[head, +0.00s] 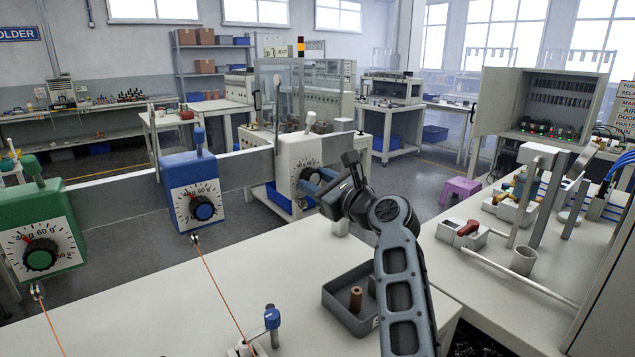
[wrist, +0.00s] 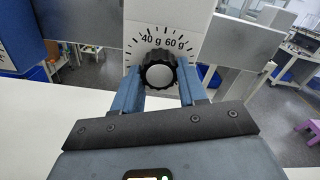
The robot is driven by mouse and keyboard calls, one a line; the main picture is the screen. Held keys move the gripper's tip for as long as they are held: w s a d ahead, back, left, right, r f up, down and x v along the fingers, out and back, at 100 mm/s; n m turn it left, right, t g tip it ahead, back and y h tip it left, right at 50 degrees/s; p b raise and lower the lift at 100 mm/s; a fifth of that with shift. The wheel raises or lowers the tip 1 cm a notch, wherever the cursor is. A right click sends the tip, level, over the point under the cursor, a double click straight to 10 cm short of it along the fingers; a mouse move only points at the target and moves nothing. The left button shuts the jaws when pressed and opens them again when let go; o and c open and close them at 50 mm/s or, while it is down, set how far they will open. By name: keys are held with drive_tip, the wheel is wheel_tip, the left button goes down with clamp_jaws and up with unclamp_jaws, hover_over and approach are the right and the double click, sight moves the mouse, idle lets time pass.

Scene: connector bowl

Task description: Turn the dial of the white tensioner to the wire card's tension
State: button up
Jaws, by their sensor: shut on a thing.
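The white tensioner (head: 291,150) hangs on the grey rail at the right of a row of three. Its round dial knob (wrist: 160,72) is black and ridged with a silver cap. The scale (wrist: 136,45) reads 40 g left of the top and 60 g right of it. My gripper (wrist: 160,80) has its blue fingers on both sides of the knob, shut on it. In the head view my gripper (head: 314,182) hides part of the dial. I cannot make out a pointer mark on this knob. No wire card can be made out.
A blue tensioner (head: 183,172) and a green tensioner (head: 32,215) hang to the left, with copper wires running down. A grey tray (head: 333,305) holding a copper-coloured spool (head: 356,298) stands on the white table (head: 150,310). A blue-topped post (head: 272,320) stands near the front.

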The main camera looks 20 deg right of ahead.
drive_tip(key=shift+f, duration=0.15)
drive_tip(key=o, duration=1.1)
drive_tip(key=shift+c, duration=0.2)
drive_tip(key=shift+s, duration=0.1)
drive_tip(key=b+v, duration=0.1)
drive_tip(key=v, duration=0.6)
drive_tip(key=shift+s, duration=0.25)
drive_tip(key=shift+d, duration=0.1)
